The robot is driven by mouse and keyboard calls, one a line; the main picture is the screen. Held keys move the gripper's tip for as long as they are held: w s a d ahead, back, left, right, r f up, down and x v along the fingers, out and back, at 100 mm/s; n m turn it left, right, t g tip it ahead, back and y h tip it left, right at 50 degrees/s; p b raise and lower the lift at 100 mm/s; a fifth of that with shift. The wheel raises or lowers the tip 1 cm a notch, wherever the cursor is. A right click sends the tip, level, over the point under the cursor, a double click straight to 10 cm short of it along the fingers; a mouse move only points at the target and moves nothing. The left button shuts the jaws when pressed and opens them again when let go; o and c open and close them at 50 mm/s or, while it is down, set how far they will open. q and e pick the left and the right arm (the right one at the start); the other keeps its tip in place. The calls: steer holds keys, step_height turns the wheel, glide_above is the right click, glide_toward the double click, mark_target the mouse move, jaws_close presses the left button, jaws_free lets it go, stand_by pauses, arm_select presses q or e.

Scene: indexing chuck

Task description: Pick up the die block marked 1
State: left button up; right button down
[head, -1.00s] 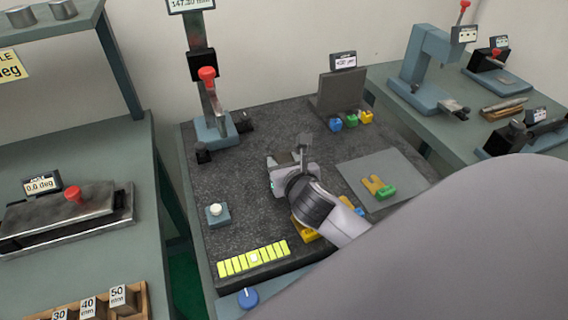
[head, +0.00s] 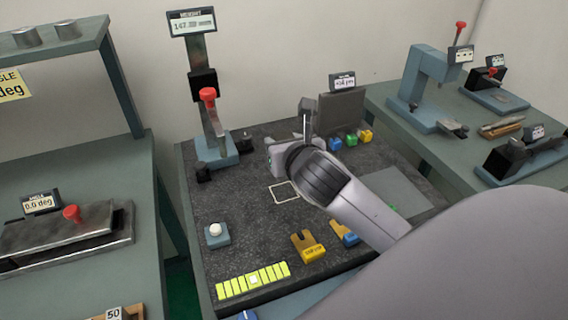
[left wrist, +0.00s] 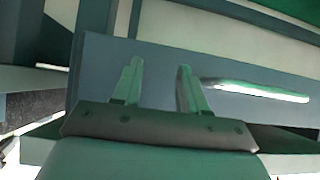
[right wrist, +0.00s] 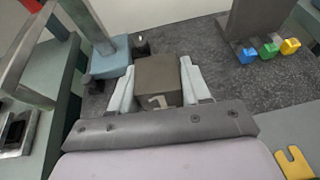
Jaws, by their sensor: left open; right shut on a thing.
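The die block (right wrist: 157,75) is a dark brown-grey block with a pale 1 on its near face in the right wrist view. My right gripper (right wrist: 158,88) is shut on it, with one pale finger on each side. In the head view my right gripper (head: 287,145) is over the dark granite plate, and the block is mostly hidden behind it. A white square outline (head: 284,192) on the plate is empty. My left gripper (left wrist: 158,85) is open and empty in the left wrist view, and the head view does not show it.
A height gauge (head: 211,130) stands at the plate's back left. Blue, green and yellow blocks (head: 350,139) sit by a dark upright plate at the back right. Yellow and blue forked pieces (head: 309,247), a white-button box (head: 216,233) and a yellow-green strip (head: 253,280) lie nearer.

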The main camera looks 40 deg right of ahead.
mark_target(284, 136)
step_height(284, 136, up, 9)
steer(key=shift+r, duration=0.1)
stand_by(0.4)
